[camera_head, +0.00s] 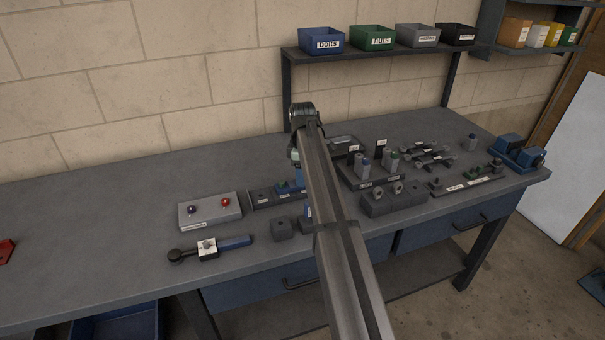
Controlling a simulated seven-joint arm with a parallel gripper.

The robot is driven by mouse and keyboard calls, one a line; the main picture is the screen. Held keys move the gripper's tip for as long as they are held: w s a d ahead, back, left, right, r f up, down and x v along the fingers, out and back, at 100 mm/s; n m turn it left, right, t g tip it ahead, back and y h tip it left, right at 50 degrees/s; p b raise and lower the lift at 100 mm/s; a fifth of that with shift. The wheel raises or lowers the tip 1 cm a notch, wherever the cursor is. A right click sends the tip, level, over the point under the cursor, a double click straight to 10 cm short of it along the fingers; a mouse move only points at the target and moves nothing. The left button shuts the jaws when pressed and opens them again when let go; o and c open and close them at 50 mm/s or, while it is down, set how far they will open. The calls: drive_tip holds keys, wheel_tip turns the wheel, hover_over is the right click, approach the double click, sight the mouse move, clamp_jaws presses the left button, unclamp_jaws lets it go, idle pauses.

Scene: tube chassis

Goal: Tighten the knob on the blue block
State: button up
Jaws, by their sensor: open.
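My arm reaches in from the bottom and covers the middle of the bench. My gripper (297,163) hangs from the arm's far end and is mostly hidden behind the arm; it is open. Just below it, a blue block (289,188) shows at the right end of a dark grey fixture (264,198). A second small blue part (307,211) peeks out at the arm's left edge, nearer the front. I cannot make out a knob on either blue part, nor whether my gripper touches anything.
A grey box with a blue and a red button (210,209) stands left of the fixture. A blue-handled tool (210,248) lies in front of it. Grey blocks and small fixtures (392,198) crowd the right. Bins (322,41) stand on a raised shelf behind.

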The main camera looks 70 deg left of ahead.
clamp_jaws()
idle(0.3)
drive_tip(key=shift+m, duration=0.3)
drive_tip(key=m, duration=1.7)
drive_tip(key=shift+r+m, duration=0.1)
drive_tip(key=shift+m, duration=0.2)
idle(0.3)
